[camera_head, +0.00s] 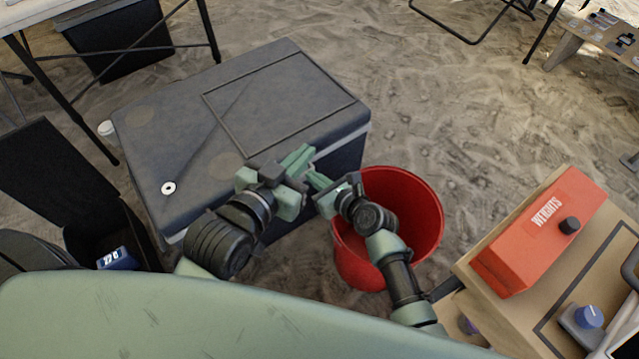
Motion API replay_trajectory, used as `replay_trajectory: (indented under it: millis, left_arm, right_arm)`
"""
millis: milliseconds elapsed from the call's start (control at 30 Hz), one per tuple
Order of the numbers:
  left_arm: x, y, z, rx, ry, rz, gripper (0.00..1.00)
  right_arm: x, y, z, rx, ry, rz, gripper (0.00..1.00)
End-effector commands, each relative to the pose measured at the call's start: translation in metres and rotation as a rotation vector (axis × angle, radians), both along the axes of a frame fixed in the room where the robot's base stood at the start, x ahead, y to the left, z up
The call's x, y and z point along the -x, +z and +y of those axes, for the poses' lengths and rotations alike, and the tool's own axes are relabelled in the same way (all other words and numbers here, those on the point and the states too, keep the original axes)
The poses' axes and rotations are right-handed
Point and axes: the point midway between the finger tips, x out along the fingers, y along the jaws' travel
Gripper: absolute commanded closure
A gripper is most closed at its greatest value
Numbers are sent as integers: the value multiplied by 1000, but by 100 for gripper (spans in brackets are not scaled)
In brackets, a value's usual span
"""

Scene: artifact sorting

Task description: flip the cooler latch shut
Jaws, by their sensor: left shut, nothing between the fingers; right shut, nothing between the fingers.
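The dark grey cooler (150,140) stands on the sandy ground left of centre, and its lid looks closed. I cannot make out its latch; part of its near side is hidden behind my arms. My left gripper (303,155) is shut and empty over the cooler's near right edge; I cannot tell whether it touches the cooler. My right gripper (314,178) is shut and empty just below and to the right of it, in front of the cooler's side. The two grippers are close together.
A red bucket (425,205) stands close behind my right arm. A table at the right holds an orange box marked WEIGHTS (515,252) and a blue knob (589,317). A black open bin (45,165) is at the left.

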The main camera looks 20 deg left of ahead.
Motion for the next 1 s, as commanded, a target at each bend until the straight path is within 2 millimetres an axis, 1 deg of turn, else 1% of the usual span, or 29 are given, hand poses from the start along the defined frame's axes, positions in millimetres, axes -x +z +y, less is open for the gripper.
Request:
replay_trajectory:
  millis: [467, 767, 1000]
  left_arm:
    - [1, -2, 1, -4, 1, 16, 100]
    - [6, -14, 4, -20, 5, 81, 100]
    - [14, -26, 6, -33, 8, 145, 100]
  right_arm:
    - [0, 1, 0, 0, 0, 0, 100]
    - [0, 3, 0, 0, 0, 0, 100]
    - [0, 5, 0, 0, 0, 0, 100]
